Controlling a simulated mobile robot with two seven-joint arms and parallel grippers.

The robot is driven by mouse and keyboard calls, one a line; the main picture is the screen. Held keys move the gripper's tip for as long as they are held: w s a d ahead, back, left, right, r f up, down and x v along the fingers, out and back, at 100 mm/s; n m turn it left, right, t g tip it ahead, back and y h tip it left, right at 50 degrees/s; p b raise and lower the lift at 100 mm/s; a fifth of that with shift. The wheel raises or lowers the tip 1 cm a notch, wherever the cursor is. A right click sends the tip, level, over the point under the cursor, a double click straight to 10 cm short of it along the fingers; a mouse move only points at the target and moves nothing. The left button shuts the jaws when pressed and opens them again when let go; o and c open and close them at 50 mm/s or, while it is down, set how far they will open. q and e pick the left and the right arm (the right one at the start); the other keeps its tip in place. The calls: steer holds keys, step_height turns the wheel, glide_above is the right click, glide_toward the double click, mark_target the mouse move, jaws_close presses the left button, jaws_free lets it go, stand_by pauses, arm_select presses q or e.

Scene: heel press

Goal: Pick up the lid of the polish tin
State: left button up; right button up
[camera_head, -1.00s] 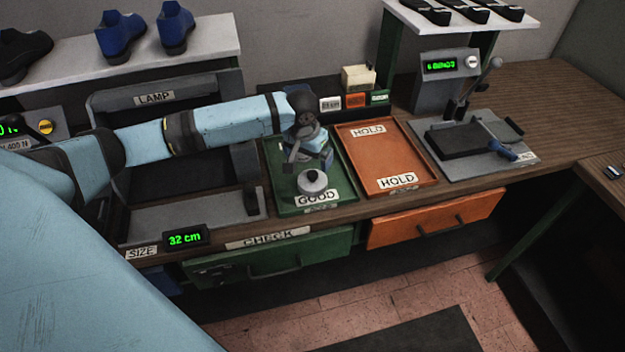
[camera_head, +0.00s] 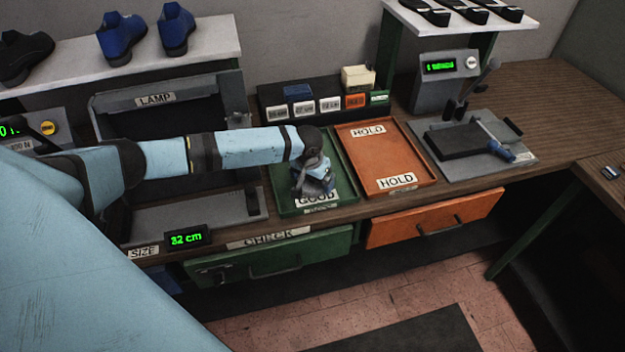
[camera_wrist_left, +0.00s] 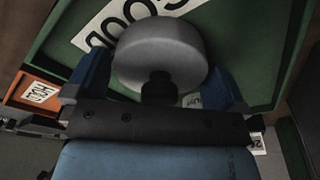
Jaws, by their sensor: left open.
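The polish tin is a round grey tin (camera_wrist_left: 160,45) in the left wrist view, with a dark knob (camera_wrist_left: 158,86) on its lid. It sits on the green GOOD tray (camera_head: 345,170). My left gripper (camera_wrist_left: 156,74) is open, with its blue fingers on either side of the knob and the near part of the lid. I cannot tell whether they touch it. In the head view, my left gripper (camera_head: 315,187) is over the front of the green tray and mostly hides the tin. My right gripper is not in view.
The orange HOLD tray (camera_head: 415,165) lies empty to the right. A row of labelled boxes (camera_head: 298,95) is behind the trays.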

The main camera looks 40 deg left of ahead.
arm_select(q)
steer(key=c, duration=0.4)
steer(key=shift+c, duration=0.2)
steer(key=shift+r, duration=0.1)
